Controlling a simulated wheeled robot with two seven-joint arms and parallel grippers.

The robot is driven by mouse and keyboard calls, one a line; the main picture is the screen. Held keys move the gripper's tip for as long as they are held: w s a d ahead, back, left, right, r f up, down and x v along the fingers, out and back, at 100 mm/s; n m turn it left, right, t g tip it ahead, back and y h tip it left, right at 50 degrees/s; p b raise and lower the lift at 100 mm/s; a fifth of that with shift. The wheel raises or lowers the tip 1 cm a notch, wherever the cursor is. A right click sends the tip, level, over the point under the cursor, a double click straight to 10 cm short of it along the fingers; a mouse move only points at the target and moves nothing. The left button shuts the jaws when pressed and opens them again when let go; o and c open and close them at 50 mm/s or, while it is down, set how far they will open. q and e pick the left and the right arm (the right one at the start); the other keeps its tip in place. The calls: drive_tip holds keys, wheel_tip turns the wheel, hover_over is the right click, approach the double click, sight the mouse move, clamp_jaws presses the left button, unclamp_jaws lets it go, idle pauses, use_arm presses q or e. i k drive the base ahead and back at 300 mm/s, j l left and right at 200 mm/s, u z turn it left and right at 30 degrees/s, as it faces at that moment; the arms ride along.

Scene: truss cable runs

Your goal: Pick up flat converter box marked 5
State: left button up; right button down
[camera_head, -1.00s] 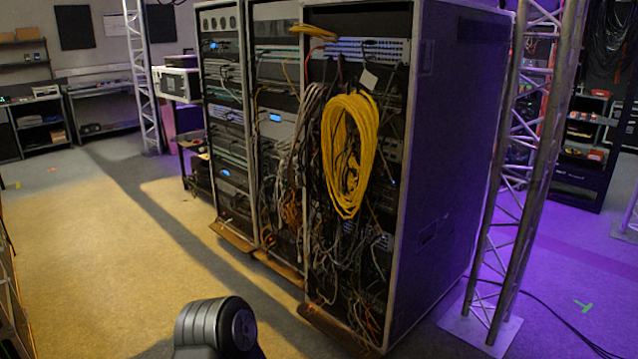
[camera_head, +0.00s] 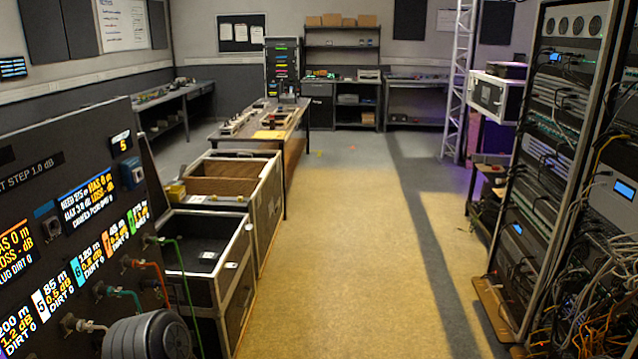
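I cannot make out a flat converter box marked 5. A small display with a "5" (camera_head: 121,143) sits on the upright black panel (camera_head: 50,185) at the left. A flat dark item with small white labels (camera_head: 207,256) lies in the near open case (camera_head: 217,292); its marks are too small to read. Neither of my grippers is in view. Only a dark rounded link of my arm shows at the bottom left.
Coloured cables (camera_head: 178,270) hang from the panel. A second open case (camera_head: 266,215) and a long table (camera_head: 293,135) with small items stand behind. Cable racks (camera_head: 540,150) line the right. The tan floor (camera_head: 360,270) between is clear.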

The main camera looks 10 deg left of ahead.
sight(205, 258)
drive_tip(key=i+u, duration=0.1)
drive_tip(key=i, duration=0.5)
drive_tip(key=i+u, duration=0.1)
drive_tip(key=i, duration=0.55)
drive_tip(key=i+l+u, duration=0.1)
drive_tip(key=i, duration=0.5)
drive_tip(key=i+l+u, duration=0.1)
drive_tip(key=i, duration=0.55)
drive_tip(key=i+l+u, duration=0.15)
drive_tip(key=i, duration=0.2)
drive_tip(key=i+l+u, duration=0.15)
drive_tip(key=i+l, duration=0.15)
